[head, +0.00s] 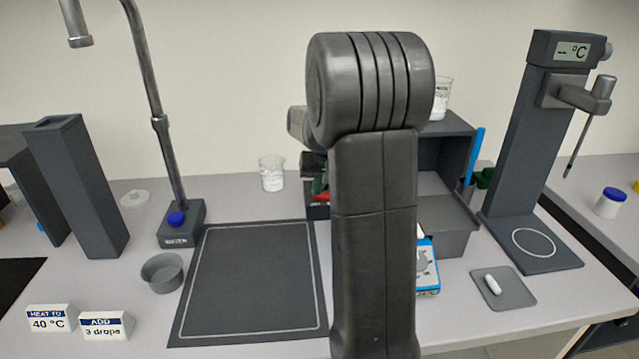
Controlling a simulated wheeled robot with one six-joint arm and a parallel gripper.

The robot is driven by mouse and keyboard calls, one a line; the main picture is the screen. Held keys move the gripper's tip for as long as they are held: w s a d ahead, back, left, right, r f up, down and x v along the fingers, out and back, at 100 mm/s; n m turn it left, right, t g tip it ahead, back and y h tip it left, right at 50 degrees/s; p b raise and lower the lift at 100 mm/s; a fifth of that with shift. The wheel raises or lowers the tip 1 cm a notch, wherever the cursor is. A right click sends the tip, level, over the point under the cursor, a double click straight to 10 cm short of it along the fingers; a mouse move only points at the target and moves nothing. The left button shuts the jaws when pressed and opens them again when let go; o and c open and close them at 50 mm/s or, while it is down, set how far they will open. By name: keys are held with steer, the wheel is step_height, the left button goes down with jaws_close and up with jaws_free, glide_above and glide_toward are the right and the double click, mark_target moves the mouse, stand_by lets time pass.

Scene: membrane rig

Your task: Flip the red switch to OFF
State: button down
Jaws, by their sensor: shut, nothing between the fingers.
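My arm stands in front of the middle of the bench and hides much of what lies behind it. Part of my gripper (313,163) shows as a dark shape just left of the arm; its fingertips are hard to make out. It is shut and empty. Right below it is a small red part (321,196), which looks like the red switch, on a dark box (317,212) with a bit of green above the red. The arm covers the box's right side. I cannot tell the switch's position, or whether the gripper touches it.
A dark mat (250,280) lies left of the arm, with a glass beaker (272,173) behind it. A tap stand (182,224) and a grey bowl (162,273) are left. A thermometer stand (535,160) and a grey bin (450,232) are right.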

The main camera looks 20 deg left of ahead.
steer(key=shift+s+a+f+h, duration=0.15)
steer(key=shift+a+f+h, duration=0.15)
steer(key=shift+f+h, duration=0.15)
steer(key=shift+r, duration=0.1)
steer(key=shift+d, duration=0.15)
steer(key=shift+w+d+r, duration=0.15)
steer(key=shift+w+d, duration=0.2)
steer(key=shift+d, duration=0.25)
steer(key=shift+r+p, duration=0.1)
steer(key=shift+p, duration=0.2)
steer(key=shift+r, duration=0.3)
step_height(320, 180, up, 4)
steer(key=p, duration=0.3)
steer(key=shift+d+f, duration=0.1)
steer(key=shift+f, duration=0.05)
steer(key=s+a+v, duration=0.1)
steer(key=v, duration=0.8)
steer(key=shift+s+a+b, duration=0.3)
steer(key=shift+a+b, duration=0.05)
steer(key=shift+a, duration=0.35)
